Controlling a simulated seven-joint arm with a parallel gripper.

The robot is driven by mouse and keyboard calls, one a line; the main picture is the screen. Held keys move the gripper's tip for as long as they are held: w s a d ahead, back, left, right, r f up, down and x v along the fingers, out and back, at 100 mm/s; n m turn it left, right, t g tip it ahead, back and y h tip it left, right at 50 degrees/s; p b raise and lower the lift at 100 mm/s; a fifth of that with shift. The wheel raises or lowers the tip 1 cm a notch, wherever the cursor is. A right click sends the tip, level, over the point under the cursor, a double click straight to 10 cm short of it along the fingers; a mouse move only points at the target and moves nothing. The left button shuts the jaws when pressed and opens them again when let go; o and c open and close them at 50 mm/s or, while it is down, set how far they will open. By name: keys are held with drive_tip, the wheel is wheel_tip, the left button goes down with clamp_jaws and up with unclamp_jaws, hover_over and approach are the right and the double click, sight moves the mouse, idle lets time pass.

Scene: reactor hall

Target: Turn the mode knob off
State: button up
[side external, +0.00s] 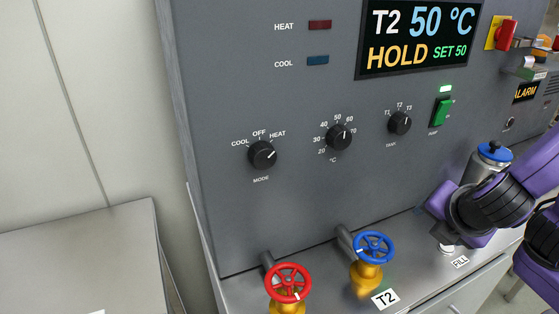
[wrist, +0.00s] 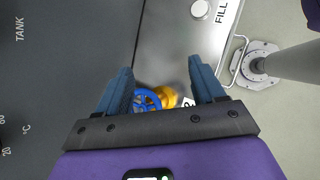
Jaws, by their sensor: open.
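The mode knob (side external: 263,155) is a black round dial on the grey panel, under the labels COOL, OFF and HEAT. Its white mark points up and right, on the HEAT side. The knob does not show in the wrist view. My gripper (wrist: 162,78) is open and empty, with two blue-grey fingers spread above the bench. In the side view the purple end of my arm is at the lower right, well to the right of the mode knob. The fingertips are not clear there.
A temperature knob (side external: 339,137) and a tank knob (side external: 399,123) sit right of the mode knob. A red valve wheel (side external: 288,283) and a blue valve wheel (side external: 373,247) stand out below. A green switch (side external: 442,112) and a blue-lidded canister (side external: 484,168) are near my arm.

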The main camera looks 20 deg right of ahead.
drive_tip(key=w+a+r+n+t, duration=0.2)
drive_tip(key=a+r+n+t, duration=0.15)
drive_tip(key=a, duration=0.45)
drive_tip(key=n+t+y, duration=0.6)
drive_tip(key=n+t, duration=0.2)
drive_tip(key=n, duration=0.1)
approach(267, 159)
drive_tip(key=shift+m, duration=0.25)
drive_tip(key=w, duration=0.8)
drive_tip(key=shift+w+a, duration=0.3)
drive_tip(key=shift+w, duration=0.05)
drive_tip(key=shift+f, duration=0.1)
drive_tip(key=c, duration=1.1)
